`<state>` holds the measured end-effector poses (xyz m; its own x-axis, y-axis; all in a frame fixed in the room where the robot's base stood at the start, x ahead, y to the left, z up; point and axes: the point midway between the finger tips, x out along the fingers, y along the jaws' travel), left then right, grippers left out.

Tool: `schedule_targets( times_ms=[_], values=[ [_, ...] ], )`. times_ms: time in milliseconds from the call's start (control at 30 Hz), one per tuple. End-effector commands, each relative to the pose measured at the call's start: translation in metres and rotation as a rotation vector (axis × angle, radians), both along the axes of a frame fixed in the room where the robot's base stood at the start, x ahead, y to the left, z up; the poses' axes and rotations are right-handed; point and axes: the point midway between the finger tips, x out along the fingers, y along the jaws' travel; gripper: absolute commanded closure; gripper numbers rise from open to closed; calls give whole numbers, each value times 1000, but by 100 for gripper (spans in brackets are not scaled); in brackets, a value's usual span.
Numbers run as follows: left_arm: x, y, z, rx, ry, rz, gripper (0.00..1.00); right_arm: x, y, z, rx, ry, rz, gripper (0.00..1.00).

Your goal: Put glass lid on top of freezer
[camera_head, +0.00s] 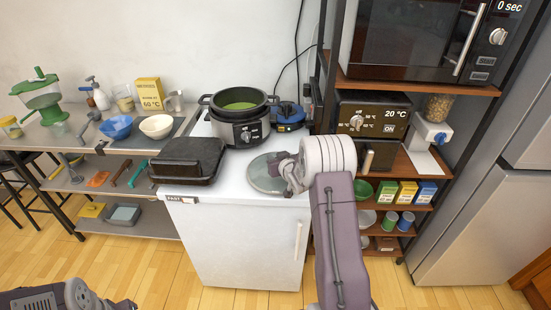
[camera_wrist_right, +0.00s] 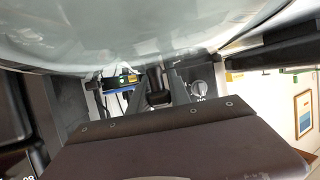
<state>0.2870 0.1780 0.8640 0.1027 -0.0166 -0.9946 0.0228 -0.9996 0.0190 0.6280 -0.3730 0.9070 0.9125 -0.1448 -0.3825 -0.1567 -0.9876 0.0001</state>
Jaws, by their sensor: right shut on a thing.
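The glass lid (camera_head: 264,175) is a round see-through disc with a grey rim. In the head view it is at the right front part of the white freezer's top (camera_head: 224,195); I cannot tell whether it rests on the top or is held just above it. My right gripper (camera_head: 284,172) is shut on the lid at its right side, partly hidden by my wrist. In the right wrist view the lid's glass (camera_wrist_right: 130,35) fills the upper part, and the dark knob (camera_wrist_right: 157,82) shows between the fingers. My left arm shows at the bottom left; its fingertips are not clear.
A black roasting pan (camera_head: 187,160) sits on the freezer's left. A cooker (camera_head: 240,118) and a blue device (camera_head: 289,115) stand behind. A shelf rack with a toaster oven (camera_head: 371,113) and microwave (camera_head: 425,45) is at right. A table (camera_head: 58,140) with bowls is at left.

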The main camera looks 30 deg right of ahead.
Motion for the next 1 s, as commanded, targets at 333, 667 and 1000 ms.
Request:
schedule_targets(
  times_ms=[333, 667, 1000],
  values=[
    [0, 0, -2, 0, 0, 0, 64, 0, 0, -1, 0, -3, 0, 100],
    [0, 0, -3, 0, 0, 0, 64, 0, 0, -3, 0, -2, 0, 51],
    [0, 0, -4, 0, 0, 0, 64, 0, 0, -5, 0, 1, 0, 51]
  ],
)
